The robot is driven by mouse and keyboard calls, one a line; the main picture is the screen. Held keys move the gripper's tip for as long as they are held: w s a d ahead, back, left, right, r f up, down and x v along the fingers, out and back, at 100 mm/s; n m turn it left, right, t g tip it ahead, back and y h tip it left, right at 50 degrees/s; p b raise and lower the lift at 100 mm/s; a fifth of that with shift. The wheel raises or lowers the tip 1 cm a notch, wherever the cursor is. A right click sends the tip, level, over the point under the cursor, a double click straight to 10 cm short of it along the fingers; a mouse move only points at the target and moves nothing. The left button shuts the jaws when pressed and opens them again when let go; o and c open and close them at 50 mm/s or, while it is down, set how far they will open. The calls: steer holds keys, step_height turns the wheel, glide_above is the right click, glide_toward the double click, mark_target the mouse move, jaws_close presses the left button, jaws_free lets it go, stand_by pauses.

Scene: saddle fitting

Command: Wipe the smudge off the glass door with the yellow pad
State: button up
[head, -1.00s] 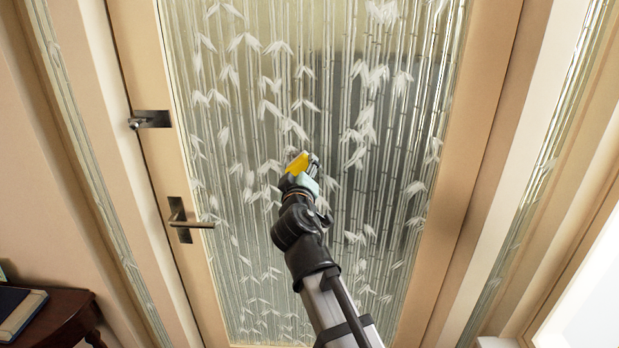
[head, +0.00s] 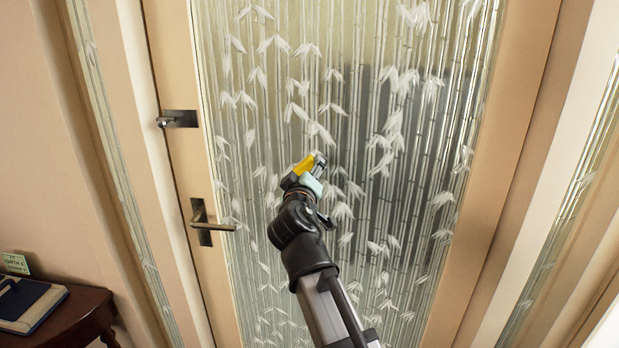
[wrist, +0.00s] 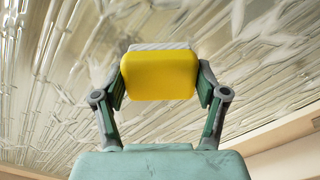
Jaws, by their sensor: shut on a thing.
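The glass door (head: 400,170) has a wooden frame and a bamboo pattern of stalks and white leaves. My gripper (head: 311,164) is in front of the lower middle of the glass. It is shut on the yellow pad (wrist: 158,78), with one finger on each side of it in the wrist view. The pad has a pale strip along its far edge, towards the glass. In the head view the yellow pad (head: 304,165) shows at the arm's tip. I cannot tell whether it touches the glass. I cannot pick out the smudge against the leaf pattern.
A door lever handle (head: 207,222) and a lock above it (head: 178,119) stick out on the door's left side. A dark wooden table (head: 80,320) with a book (head: 27,303) and a small green sign (head: 14,263) stands at lower left. The glass around my gripper is free of objects.

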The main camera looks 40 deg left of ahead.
mark_target(330, 167)
steer(key=shift+w+d+r+p, duration=0.1)
steer(key=shift+w+d+p, duration=0.6)
steer(key=shift+d, duration=0.8)
steer(key=shift+w+d+p, duration=0.35)
steer(key=shift+w+d, duration=0.65)
steer(key=shift+d, duration=0.45)
steer(key=shift+w+d+r+p, duration=0.1)
steer(key=shift+w+d+p, duration=0.6)
steer(key=shift+d, duration=0.8)
steer(key=shift+w+d+f, duration=0.2)
steer(key=shift+w+d, duration=0.15)
steer(key=shift+w, duration=0.05)
steer(key=shift+b, duration=0.3)
